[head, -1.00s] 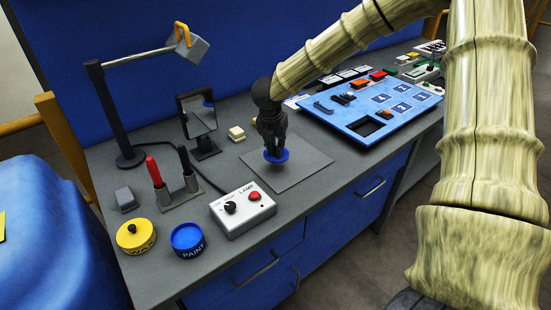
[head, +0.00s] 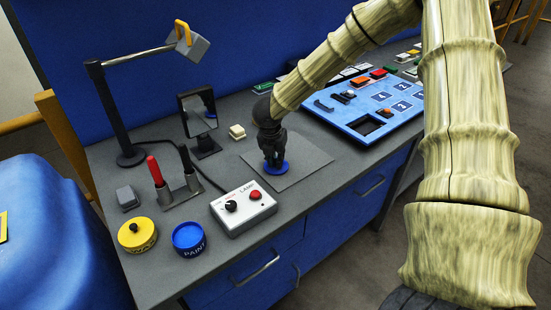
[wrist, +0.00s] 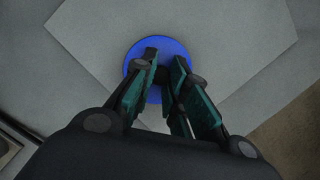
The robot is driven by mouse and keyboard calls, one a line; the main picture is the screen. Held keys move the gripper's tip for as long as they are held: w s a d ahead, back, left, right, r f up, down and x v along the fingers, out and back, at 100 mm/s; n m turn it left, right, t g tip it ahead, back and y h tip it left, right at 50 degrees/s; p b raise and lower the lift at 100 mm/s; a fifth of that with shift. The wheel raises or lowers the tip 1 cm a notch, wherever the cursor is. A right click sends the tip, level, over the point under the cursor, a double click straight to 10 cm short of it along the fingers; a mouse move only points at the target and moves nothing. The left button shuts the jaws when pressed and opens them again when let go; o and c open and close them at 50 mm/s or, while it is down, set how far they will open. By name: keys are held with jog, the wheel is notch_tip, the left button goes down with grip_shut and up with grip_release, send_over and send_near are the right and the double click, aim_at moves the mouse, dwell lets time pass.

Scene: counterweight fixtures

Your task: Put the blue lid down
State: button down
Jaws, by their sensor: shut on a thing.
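The blue lid (head: 276,168) is at the lower end of my gripper (head: 275,158), over the grey mat (head: 305,163) on the workbench. My gripper is shut on the lid's dark knob and points down. In the wrist view the round lid (wrist: 141,60) shows beneath the fingers of my gripper (wrist: 163,75), with the mat (wrist: 235,35) around it. The lid looks flat and very close to or on the mat; I cannot tell whether it touches. The open blue paint pot (head: 188,240) stands at the front left, apart from the lid.
A yellow lidded pot (head: 137,235) stands left of the paint pot. A lamp control box (head: 243,208) is just front left of the mat. A small mirror (head: 198,115) stands behind, and a blue numbered panel (head: 372,112) lies to the right. The mat around the lid is clear.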

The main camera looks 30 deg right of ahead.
aim_at(272, 172)
jog(key=c, duration=1.4)
grip_release()
jog(key=shift+f, duration=0.1)
jog(key=shift+r, duration=0.3)
jog(key=b+v, duration=0.1)
jog(key=v, duration=1)
jog(key=shift+r+b, duration=0.3)
